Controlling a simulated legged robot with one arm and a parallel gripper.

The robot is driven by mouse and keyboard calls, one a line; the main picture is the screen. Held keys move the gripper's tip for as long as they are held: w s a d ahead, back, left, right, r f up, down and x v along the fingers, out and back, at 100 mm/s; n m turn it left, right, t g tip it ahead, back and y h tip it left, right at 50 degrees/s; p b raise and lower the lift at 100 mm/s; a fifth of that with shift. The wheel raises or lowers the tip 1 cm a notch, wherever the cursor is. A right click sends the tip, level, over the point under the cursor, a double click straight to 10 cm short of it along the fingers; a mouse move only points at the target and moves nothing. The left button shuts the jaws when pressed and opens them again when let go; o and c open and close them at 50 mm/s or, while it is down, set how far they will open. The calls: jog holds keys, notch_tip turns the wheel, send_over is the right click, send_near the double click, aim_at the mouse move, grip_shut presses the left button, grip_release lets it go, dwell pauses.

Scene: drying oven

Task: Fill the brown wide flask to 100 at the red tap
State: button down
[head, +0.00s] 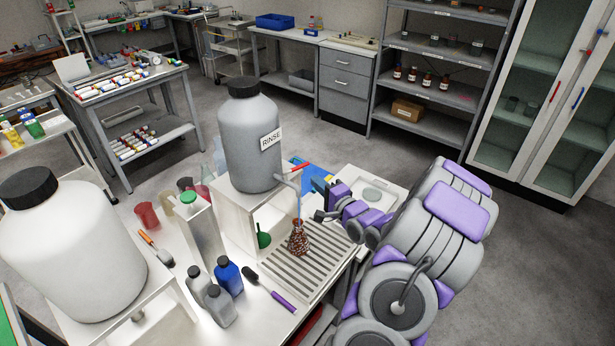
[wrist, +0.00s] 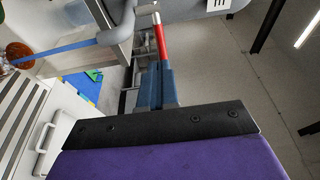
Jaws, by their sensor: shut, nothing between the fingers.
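The brown wide flask (head: 299,242) stands upright on the slatted drain tray, below the spout of the grey RINSE carboy (head: 247,140). The red tap handle (head: 300,167) sits at the carboy's outlet. A thin blue stream (wrist: 62,48) runs from the spout into the flask; the flask shows at the left edge in the wrist view (wrist: 18,52). My gripper (wrist: 158,68) is shut and empty, its fingertips at the red handle (wrist: 158,40), seemingly touching it. The flask's liquid level and graduations are too small to read.
The slatted tray (head: 287,284) has bare room around the flask. A green funnel (head: 264,239), small bottles (head: 218,305) and a purple-handled brush (head: 270,290) are to its left. A large white carboy (head: 70,250) stands front left. A white sink (head: 372,195) lies behind my arm.

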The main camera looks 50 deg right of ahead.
aim_at(303, 166)
jog(key=shift+w+d+b, duration=0.2)
jog(key=shift+w+b, duration=0.05)
jog(key=shift+w, duration=0.7)
jog(key=shift+w+d+b, duration=0.15)
jog(key=shift+w+b, duration=0.1)
jog(key=shift+w, duration=0.65)
jog(key=shift+w+d+b, duration=0.2)
jog(key=shift+w+b, duration=0.05)
jog(key=shift+w, duration=0.7)
jog(key=shift+d, duration=0.1)
jog(key=shift+d+r+p, duration=0.2)
jog(key=shift+r+p, duration=0.05)
jog(key=shift+p, duration=1)
jog(key=p, duration=0.1)
jog(key=n+y+p, duration=0.1)
jog(key=p, duration=0.1)
jog(key=shift+w+d+y, duration=0.2)
jog(key=shift+y, duration=0.1)
jog(key=shift+w+n+y+p, duration=0.1)
jog(key=shift+n+y+p, duration=0.25)
jog(key=shift+p, duration=0.9)
jog(key=p, duration=0.1)
jog(key=y+p, duration=0.1)
jog(key=p, duration=0.1)
jog(key=shift+w+d+n, duration=0.1)
jog(key=shift+w+n, duration=0.15)
jog(key=shift+w+d+f+y+p, duration=0.1)
jog(key=shift+w+f+y+p, duration=0.15)
jog(key=shift+p, duration=0.75)
